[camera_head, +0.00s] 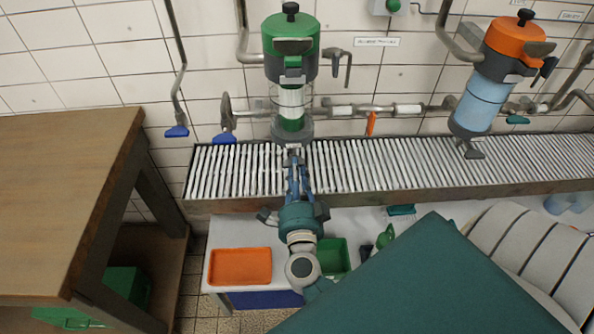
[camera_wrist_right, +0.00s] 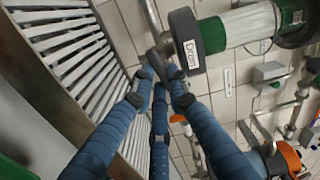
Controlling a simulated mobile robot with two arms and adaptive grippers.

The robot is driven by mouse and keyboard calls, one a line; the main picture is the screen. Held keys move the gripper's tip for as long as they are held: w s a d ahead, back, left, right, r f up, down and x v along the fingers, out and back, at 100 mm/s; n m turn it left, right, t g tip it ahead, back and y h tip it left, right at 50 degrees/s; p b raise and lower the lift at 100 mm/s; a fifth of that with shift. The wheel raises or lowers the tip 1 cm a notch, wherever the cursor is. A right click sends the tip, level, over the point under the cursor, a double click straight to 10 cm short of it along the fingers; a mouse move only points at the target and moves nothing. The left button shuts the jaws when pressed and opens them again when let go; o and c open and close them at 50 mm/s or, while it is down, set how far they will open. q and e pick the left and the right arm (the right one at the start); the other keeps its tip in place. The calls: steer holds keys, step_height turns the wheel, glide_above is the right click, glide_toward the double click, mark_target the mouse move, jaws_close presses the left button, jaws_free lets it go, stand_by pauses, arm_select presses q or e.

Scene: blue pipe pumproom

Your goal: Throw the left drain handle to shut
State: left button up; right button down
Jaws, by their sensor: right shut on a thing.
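The left filter (camera_head: 292,60) has a green head and a clear bowl, and hangs on the wall above the slatted drain channel. In the right wrist view its dark bottom cap (camera_wrist_right: 184,28) carries a label reading "Drain". The left drain handle (camera_wrist_right: 160,52) is a grey piece under that cap, largely hidden by fingers. My right gripper (camera_head: 293,166) reaches up from below to the bowl's underside. In the right wrist view its blue fingers (camera_wrist_right: 160,82) are closed around the handle. The handle's exact angle cannot be told. My left gripper is not in view.
The slatted channel (camera_head: 390,165) runs along the wall. A second filter with an orange head (camera_head: 515,42) hangs at right. Blue-handled valves (camera_head: 177,131) are at left. A wooden table (camera_head: 60,190) stands left. An orange tray (camera_head: 240,267) and a green tray (camera_head: 336,252) lie below.

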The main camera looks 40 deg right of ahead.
steer(key=shift+f+m, duration=0.15)
steer(key=shift+m, duration=0.95)
steer(key=c, duration=1.7)
jaws_free()
steer(key=v, duration=1.2)
steer(key=shift+a, duration=0.1)
